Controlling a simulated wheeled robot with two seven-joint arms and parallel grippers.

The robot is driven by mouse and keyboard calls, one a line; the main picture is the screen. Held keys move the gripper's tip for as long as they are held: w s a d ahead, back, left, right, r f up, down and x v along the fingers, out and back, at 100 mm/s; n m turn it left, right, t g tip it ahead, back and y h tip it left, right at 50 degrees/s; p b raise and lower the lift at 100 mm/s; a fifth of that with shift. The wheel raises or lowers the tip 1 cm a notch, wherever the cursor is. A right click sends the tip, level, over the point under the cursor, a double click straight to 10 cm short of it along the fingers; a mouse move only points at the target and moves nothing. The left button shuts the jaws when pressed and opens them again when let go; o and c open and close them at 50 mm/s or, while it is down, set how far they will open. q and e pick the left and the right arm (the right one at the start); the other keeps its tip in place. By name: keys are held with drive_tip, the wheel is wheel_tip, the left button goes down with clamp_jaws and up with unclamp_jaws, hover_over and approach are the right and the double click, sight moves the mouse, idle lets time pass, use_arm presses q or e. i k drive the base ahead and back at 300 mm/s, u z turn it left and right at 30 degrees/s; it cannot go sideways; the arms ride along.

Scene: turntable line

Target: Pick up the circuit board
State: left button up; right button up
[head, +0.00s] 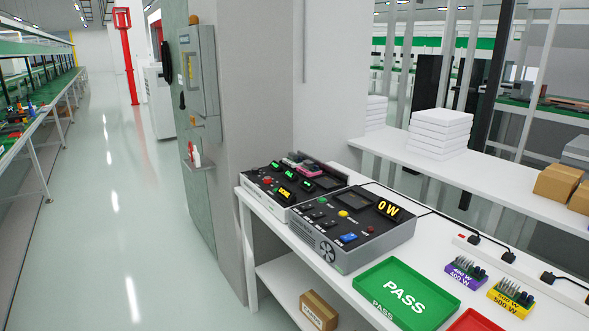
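Two small boards with upright components show at the right of the white table (440,268). One is a purple board (465,271) marked 400 W, the other a yellow board (510,299) marked 500 W. A small pink item (303,166) sits at the back of the left black test unit; I cannot tell whether it is a circuit board. Green pieces on the line at far left are too small to tell apart. Neither of my grippers is in view.
The test unit on the right (350,228) has a display reading 0 W. A green PASS tray (405,293) and part of a red tray (474,322) lie in front. A power strip (509,254) runs behind the boards. A cardboard box (318,310) is on the lower shelf. The left aisle floor is clear.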

sight(293, 160)
drive_tip(key=u, duration=1.35)
drive_tip(key=i, duration=2.2)
drive_tip(key=z, duration=1.3)
drive_tip(key=i, duration=0.9)
drive_tip(key=z, duration=0.8)
